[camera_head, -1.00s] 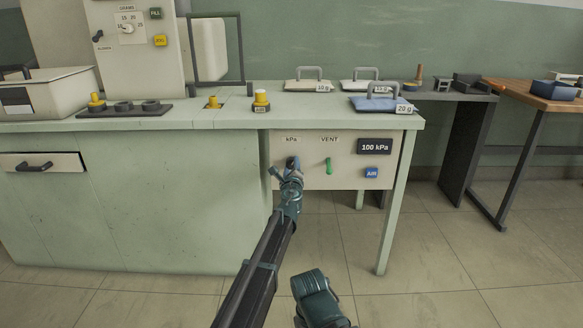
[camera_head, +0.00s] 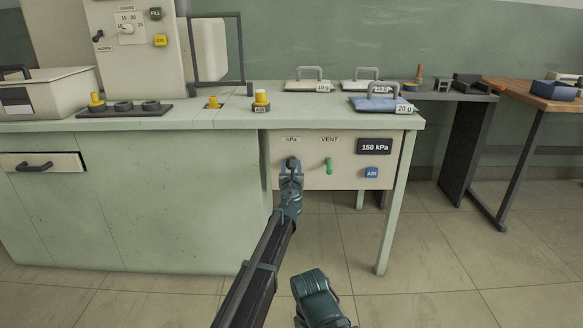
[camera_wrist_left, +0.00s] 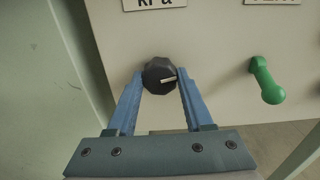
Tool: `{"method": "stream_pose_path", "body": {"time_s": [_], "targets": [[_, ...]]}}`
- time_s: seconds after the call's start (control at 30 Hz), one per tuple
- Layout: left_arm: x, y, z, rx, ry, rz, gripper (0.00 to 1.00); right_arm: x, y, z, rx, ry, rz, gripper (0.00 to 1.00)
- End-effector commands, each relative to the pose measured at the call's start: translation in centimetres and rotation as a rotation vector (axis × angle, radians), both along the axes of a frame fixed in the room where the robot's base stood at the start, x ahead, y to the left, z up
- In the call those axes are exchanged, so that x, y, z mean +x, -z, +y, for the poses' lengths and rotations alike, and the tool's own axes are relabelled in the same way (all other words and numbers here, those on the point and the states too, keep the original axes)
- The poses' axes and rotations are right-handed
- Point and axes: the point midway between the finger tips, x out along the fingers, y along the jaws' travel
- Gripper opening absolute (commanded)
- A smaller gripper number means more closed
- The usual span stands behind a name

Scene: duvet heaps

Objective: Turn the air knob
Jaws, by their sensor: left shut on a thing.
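The air knob is a dark, faceted dial (camera_wrist_left: 158,73) under the kPa label (camera_head: 291,139). It also shows in the head view (camera_head: 292,160) on the cream panel (camera_head: 312,180). A dark display (camera_head: 375,146) reads 150 kPa.
A green VENT lever (camera_head: 329,166) hangs just right of the knob, with a blue AIR button (camera_head: 371,173) farther right. The pale green bench top (camera_head: 190,118) overhangs the panel. Open floor (camera_head: 440,270) lies in front of the bench.

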Motion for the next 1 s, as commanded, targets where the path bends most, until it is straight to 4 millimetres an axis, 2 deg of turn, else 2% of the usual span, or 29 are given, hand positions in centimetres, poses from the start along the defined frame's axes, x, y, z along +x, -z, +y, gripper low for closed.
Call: {"method": "stream_pose_path", "body": {"time_s": [0.3, 0.83, 0.87, 1.0], "targets": [[-0.21, 0.05, -0.05, 0.096, 0.001, 0.0, 0.0, 0.0, 0.04, 0.0, 0.0, 0.0, 0.0, 0.5], [-0.23, 0.06, -0.04, 0.112, 0.001, 0.0, 0.0, 0.0, 0.05, -0.01, 0.0, 0.0, 0.0, 0.5], [-0.23, 0.06, -0.04, 0.111, 0.001, 0.0, 0.57, 0.0, 0.05, 0.0, 0.0, 0.0, 0.0, 0.5], [-0.17, 0.04, -0.02, 0.112, 0.001, 0.0, 0.81, 0.0, 0.04, 0.0, 0.0, 0.0, 0.0, 0.5]]}}
